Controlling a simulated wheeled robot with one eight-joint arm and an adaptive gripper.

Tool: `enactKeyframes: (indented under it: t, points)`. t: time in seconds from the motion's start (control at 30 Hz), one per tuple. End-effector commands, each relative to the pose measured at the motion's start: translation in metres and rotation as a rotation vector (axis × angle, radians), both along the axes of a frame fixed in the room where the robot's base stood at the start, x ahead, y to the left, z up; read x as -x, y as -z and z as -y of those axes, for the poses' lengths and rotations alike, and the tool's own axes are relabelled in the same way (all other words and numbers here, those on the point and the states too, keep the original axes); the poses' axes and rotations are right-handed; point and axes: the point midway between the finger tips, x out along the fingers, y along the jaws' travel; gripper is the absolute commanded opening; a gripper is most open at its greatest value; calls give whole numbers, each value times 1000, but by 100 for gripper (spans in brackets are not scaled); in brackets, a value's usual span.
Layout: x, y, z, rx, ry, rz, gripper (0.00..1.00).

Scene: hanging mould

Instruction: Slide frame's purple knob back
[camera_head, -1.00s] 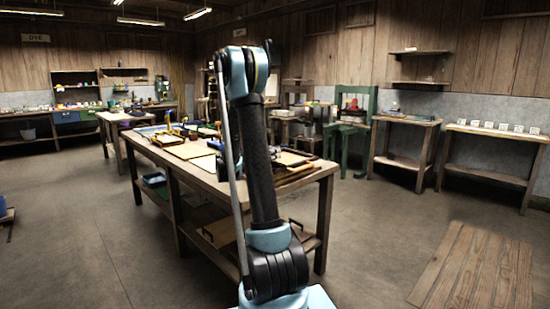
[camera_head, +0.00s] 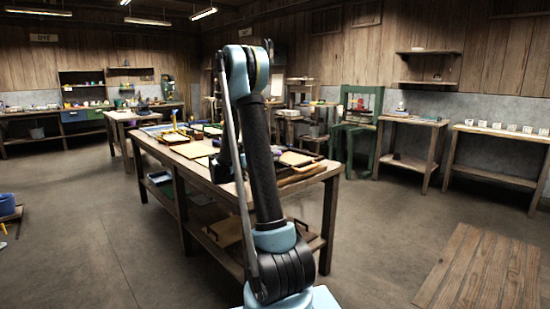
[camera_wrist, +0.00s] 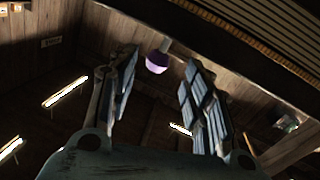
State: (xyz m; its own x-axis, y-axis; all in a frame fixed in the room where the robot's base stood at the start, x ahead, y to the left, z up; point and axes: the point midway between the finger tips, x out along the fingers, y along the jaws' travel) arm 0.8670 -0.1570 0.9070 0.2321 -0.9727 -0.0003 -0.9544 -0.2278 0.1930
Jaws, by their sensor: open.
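A purple knob (camera_wrist: 157,62) with a pale neck shows in the wrist view, beyond and between the tips of my two fingers. My gripper (camera_wrist: 161,70) is open, with one finger on each side of the knob in the picture. There is dark space between the fingers, and neither finger is seen touching the knob. A ribbed, striped panel (camera_wrist: 250,35) lies across the upper right of that view; I cannot tell whether it belongs to the frame. In the head view my arm covers part of the workbench, and I cannot make out the knob there.
A long wooden workbench (camera_head: 330,172) with trays and tools stands in front of me. A green stand (camera_head: 378,130) and side tables are at the back right. Wooden planks (camera_head: 480,270) lie on the floor at right. Left floor is open.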

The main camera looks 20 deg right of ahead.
Motion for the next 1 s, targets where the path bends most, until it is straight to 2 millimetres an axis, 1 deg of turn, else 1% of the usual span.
enactKeyframes:
  t: [0.03, 0.2, 0.3, 0.4, 0.6, 0.87, 1.0]
  points:
    - [2, 0, -10, -1, -3, 0, 46]
    - [8, 1, -38, -1, -3, 0, 46]
    - [10, 1, -50, -1, -3, 0, 46]
    - [13, 1, -58, 0, -1, -1, 46]
    - [14, 1, -64, 0, -1, -1, 46]
    - [14, 1, -64, -1, 0, -1, 46]
    - [20, -1, -60, -17, 0, -26, 46]
